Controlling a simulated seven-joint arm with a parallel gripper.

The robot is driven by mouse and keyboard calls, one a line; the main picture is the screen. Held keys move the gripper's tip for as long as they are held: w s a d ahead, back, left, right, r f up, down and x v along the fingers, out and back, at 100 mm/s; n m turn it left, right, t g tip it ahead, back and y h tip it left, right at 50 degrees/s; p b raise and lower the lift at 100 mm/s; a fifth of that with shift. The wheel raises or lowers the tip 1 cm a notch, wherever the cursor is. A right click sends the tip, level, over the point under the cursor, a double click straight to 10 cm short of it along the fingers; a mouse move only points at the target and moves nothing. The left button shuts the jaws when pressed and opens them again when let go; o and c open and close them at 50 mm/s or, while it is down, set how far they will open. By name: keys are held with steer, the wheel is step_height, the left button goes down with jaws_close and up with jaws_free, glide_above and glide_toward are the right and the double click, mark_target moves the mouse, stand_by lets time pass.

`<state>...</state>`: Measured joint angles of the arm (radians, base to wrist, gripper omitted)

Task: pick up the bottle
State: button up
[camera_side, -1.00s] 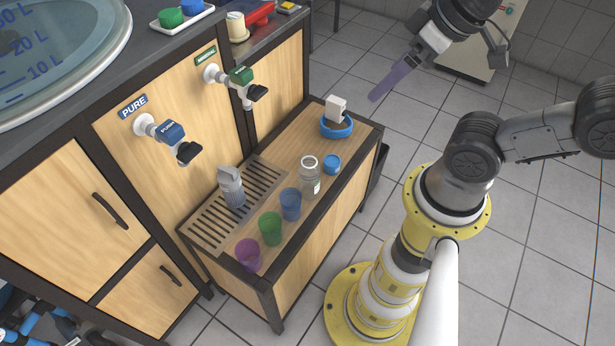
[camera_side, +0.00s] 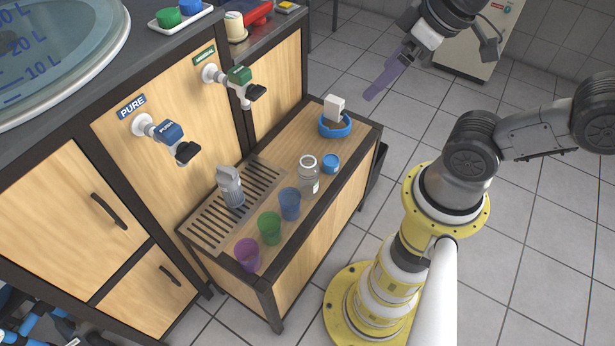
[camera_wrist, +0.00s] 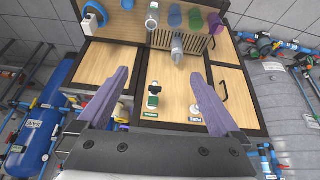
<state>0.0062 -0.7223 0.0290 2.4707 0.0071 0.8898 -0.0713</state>
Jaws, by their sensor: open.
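The bottle (camera_side: 309,178) is clear, with a white rim and a label, and stands upright on the wooden bench. It also shows at the top of the wrist view (camera_wrist: 152,16). A blue cap (camera_side: 330,164) lies on the bench beside it. My gripper (camera_side: 368,97) has purple fingers and is high in the air, up and to the right of the bottle, well apart from it. In the wrist view the two fingers (camera_wrist: 159,72) are spread with nothing between them.
A grey object (camera_side: 231,187) stands on the slotted grate (camera_side: 205,222). Two taps stick out above the bench.

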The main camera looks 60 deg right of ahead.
steer(key=w+f+n+g, duration=0.2)
steer(key=w+f+n, duration=0.3)
steer(key=w+n, duration=0.3)
steer(key=n+g, duration=0.2)
steer(key=n, duration=0.2)
glide_above(308, 169)
steer(key=s, duration=0.1)
step_height(308, 169, down, 8)
steer(key=f+n, duration=0.2)
steer(key=f, duration=0.2)
steer(key=w+d+f+n+g+y, duration=0.1)
steer(key=f+n, duration=0.2)
steer(key=f, duration=0.2)
steer(key=w+d+f+n, duration=0.1)
steer(key=f+n, duration=0.1)
steer(key=f, duration=0.3)
steer(key=shift+w+d+g, duration=0.2)
steer(key=shift+d+g, duration=0.05)
steer(key=shift+g, duration=0.05)
steer(key=f, duration=0.5)
steer(key=a+f, duration=0.1)
steer(key=f, duration=0.1)
steer(key=shift+s+f, duration=0.1)
steer(key=shift+f, duration=0.2)
steer(key=shift+s+a+f, duration=0.1)
steer(key=shift+f, duration=2.95)
steer(key=c, duration=1.2)
